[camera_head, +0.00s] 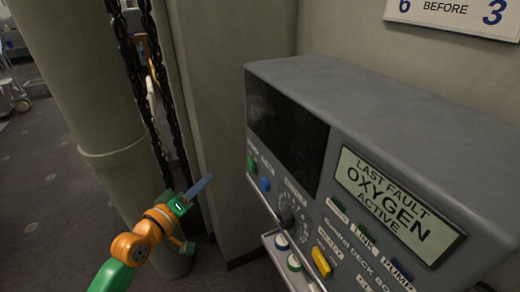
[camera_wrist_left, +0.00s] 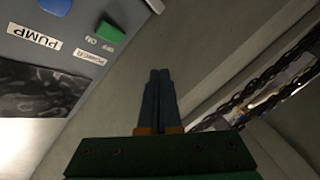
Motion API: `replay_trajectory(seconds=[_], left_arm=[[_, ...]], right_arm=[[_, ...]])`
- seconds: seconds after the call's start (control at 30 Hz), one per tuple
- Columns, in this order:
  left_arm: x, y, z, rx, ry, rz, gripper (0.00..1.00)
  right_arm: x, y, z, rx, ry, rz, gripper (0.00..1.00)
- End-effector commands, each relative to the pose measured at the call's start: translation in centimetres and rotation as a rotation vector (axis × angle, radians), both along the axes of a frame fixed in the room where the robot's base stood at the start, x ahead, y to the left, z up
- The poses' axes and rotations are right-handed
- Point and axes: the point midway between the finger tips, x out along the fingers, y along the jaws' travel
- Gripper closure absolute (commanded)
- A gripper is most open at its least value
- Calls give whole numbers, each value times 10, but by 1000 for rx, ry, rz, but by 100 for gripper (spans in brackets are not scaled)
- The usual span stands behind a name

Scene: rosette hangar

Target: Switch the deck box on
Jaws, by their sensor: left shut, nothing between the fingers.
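The deck box (camera_head: 390,125) is a grey console with a dark, blank screen (camera_head: 287,132) and a panel reading "LAST FAULT OXYGEN ACTIVE" (camera_head: 398,205). On its far left end are a green button (camera_head: 252,163) and a blue button (camera_head: 264,184). In the left wrist view the green button (camera_wrist_left: 110,33) is beside a "POWER" label, and the blue button (camera_wrist_left: 55,5) is beside a "PUMP" label. My left gripper (camera_head: 209,178) is left of the box, its blue fingers shut and empty. In the wrist view the fingertips (camera_wrist_left: 160,72) are right of the green button, apart from it.
A round dial (camera_head: 286,217), a yellow switch (camera_head: 321,262) and round buttons on a lower ledge (camera_head: 294,262) are nearby on the box. Black chains (camera_head: 160,75) hang between a thick column (camera_head: 85,90) and the wall, close behind my left gripper.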

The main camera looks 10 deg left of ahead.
Motion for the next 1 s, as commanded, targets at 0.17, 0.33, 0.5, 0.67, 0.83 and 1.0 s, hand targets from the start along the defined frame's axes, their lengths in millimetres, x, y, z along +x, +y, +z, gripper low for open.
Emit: replay_trajectory(seconds=[0.17,0.33,0.5,0.67,0.83,1.0], left_arm=[[-1,-3,10,-13,-17,-12,100],[-1,-3,10,-13,-16,-11,100],[2,-7,10,-14,-15,-11,100],[11,-25,12,-18,-17,-10,100],[22,-48,10,-16,-16,-10,100],[32,-68,10,-15,-15,-9,100]], right_arm=[[0,0,0,0,0,0,31],[-2,0,0,0,4,0,31],[-3,1,3,1,6,0,31],[-3,1,11,1,5,0,31],[-3,1,15,1,5,0,31],[-2,1,20,1,4,0,31]])
